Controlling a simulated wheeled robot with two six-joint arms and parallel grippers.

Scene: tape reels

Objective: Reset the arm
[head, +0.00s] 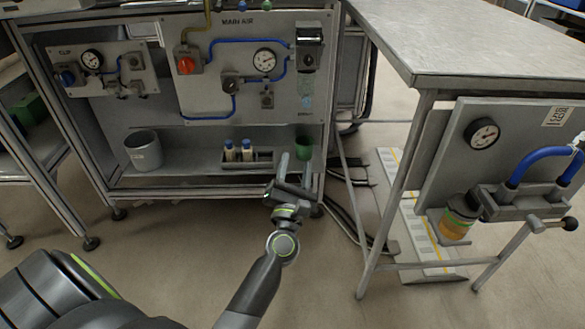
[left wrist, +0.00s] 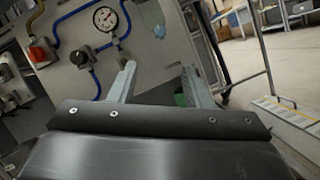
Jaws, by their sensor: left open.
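My left arm reaches in from the bottom of the head view. My left gripper (head: 292,160) is open, with nothing between its fingers, in front of the lower right part of the bench with the main air panel (head: 230,60). In the left wrist view its two fingers (left wrist: 158,85) stand apart and point toward the panel. A green cup (head: 304,147) on the low shelf shows just right of the fingers; I cannot tell the gap in depth. My right gripper is in neither view.
The low shelf holds a grey bin (head: 143,150) and a small tray (head: 262,160) with bottles. A steel table (head: 480,40) stands at the right, with a gauge board (head: 500,140) and an amber bowl (head: 455,218) below. Dark cables (head: 350,225) lie on the floor between. The front floor is clear.

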